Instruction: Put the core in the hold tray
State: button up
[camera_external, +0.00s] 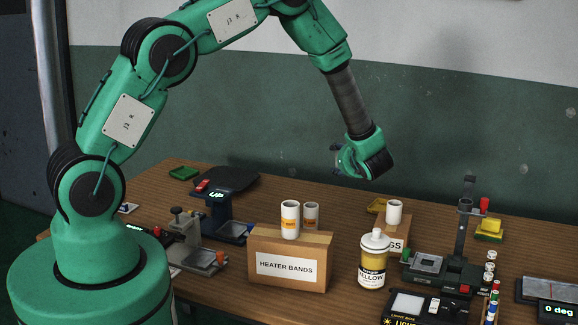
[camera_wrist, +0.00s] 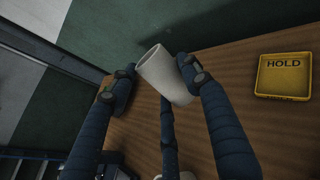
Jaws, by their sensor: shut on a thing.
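My gripper (camera_external: 342,160) hangs above the back of the table in the external view. In the wrist view its fingers (camera_wrist: 157,77) are closed around a white, hollow core (camera_wrist: 163,73), held tilted with its open end showing. The core is not clearly visible in the external view. The yellow hold tray (camera_wrist: 284,76), marked HOLD, lies on the table at the right of the wrist view and looks empty.
Another white cylinder (camera_external: 394,212) stands on a smaller box. A yellow bottle (camera_external: 373,262) and a post stand (camera_external: 462,230) are nearby. Bare wood surrounds the hold tray in the wrist view.

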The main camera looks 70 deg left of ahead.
jog(key=w+d+f+m+t+b, duration=0.2)
jog(key=w+m+t, duration=0.4)
jog(key=w+t, duration=0.3)
jog(key=shift+w+m+t+h, duration=0.25)
jog(key=shift+m+t+h, duration=0.15)
jog(key=shift+t, duration=0.3)
jog(key=shift+d, duration=0.1)
jog(key=shift+f, duration=0.1)
notch_tip(320, 180, down, 6)
jog(key=b, duration=0.1)
jog(key=shift+f, duration=0.1)
jog(key=shift+f+b, duration=0.55)
jog(key=shift+f, duration=1.3)
